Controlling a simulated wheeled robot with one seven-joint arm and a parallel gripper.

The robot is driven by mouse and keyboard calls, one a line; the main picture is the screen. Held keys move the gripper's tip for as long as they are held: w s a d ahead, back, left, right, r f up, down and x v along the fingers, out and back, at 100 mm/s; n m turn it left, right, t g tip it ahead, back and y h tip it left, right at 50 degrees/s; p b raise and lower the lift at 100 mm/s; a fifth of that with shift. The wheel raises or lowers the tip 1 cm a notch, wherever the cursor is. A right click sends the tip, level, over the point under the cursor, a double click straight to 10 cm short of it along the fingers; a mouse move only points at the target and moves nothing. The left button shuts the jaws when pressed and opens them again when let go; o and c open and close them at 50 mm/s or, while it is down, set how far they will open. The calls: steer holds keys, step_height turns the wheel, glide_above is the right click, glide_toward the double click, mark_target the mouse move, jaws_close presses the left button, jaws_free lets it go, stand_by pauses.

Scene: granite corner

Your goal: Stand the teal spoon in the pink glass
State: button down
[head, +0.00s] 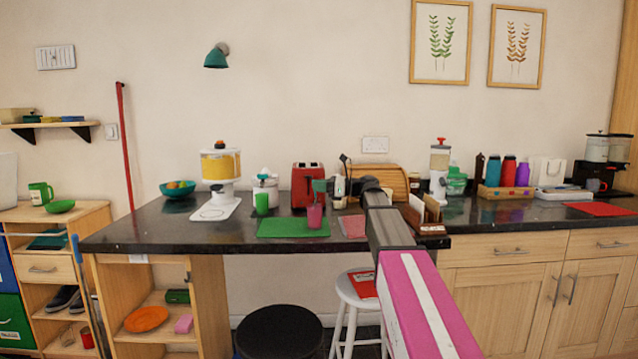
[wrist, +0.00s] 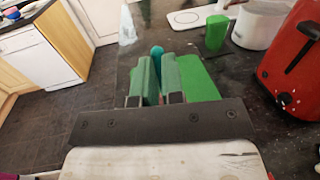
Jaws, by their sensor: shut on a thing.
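The pink glass (head: 315,215) stands upright on the green mat (head: 275,228) near the counter's front edge. My gripper (head: 320,186) is just above the glass in the head view. In the wrist view my gripper (wrist: 160,78) is shut on the teal spoon (wrist: 158,51), whose rounded teal end shows between the green fingers. The rest of the spoon is hidden by the fingers. The pink glass is hidden in the wrist view. I cannot tell whether the spoon's lower end is inside the glass or above it.
A green cup (head: 262,203) stands at the mat's back left. A red toaster (head: 307,184) is close behind the glass. A white canister (head: 265,188) and a juice dispenser (head: 220,170) stand further left.

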steer(key=shift+f, duration=0.2)
steer(key=c, duration=1.2)
jaws_free()
steer(key=shift+o, duration=0.2)
steer(key=s+d, duration=0.2)
steer(key=d, duration=0.8)
steer(key=shift+d, duration=0.3)
steer(key=shift+f, duration=0.1)
